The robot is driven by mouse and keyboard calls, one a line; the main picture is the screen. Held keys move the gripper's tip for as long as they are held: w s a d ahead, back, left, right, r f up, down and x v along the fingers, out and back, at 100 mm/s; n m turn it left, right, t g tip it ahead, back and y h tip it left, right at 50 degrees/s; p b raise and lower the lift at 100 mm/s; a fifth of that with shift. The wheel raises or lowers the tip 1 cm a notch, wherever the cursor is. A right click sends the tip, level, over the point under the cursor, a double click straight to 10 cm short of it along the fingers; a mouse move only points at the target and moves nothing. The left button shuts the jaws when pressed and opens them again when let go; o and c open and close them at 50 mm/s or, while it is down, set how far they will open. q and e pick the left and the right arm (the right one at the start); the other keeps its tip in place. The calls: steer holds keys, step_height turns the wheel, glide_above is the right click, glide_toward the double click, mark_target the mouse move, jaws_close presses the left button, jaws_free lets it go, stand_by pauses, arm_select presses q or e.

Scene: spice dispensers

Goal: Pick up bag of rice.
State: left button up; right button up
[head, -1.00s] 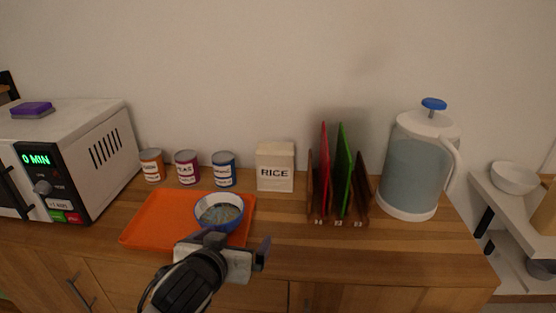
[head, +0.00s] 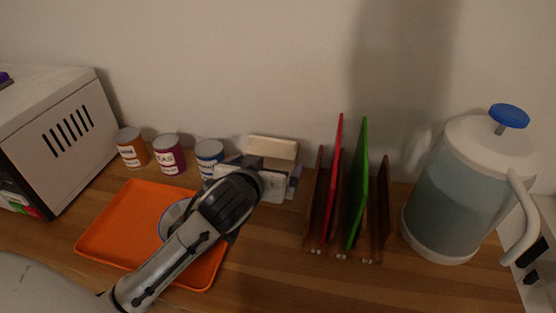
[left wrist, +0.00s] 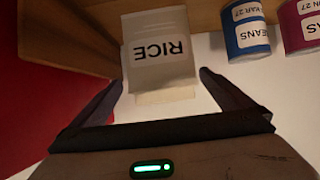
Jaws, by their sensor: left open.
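The bag of rice (head: 273,149) is a white, box-like bag near the wall, between the blue can and the board rack. In the head view its lower part is hidden behind my left gripper (head: 264,178). In the left wrist view the bag (left wrist: 158,50) shows the word RICE upside down, straight ahead of the fingers. My left gripper also shows in the left wrist view (left wrist: 160,95). It is open, one finger to each side of the bag's line, and nothing is held. I cannot tell whether the fingers reach past the bag's faces. My right gripper is not in view.
A blue can (head: 209,156) stands close left of the bag, with a purple can (head: 169,155) and an orange can (head: 131,149) beyond. The wooden rack (head: 314,215) with red and green boards stands close right. An orange tray (head: 110,240) holds a bowl (head: 170,215).

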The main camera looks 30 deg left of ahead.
arm_select(q)
steer(key=x, duration=0.7)
steer(key=shift+w+a+f, duration=0.1)
steer(key=shift+f, duration=0.2)
steer(key=shift+c, duration=0.3)
steer(key=c, duration=1.5)
steer(key=shift+w+r, duration=0.1)
steer(key=shift+r, duration=0.15)
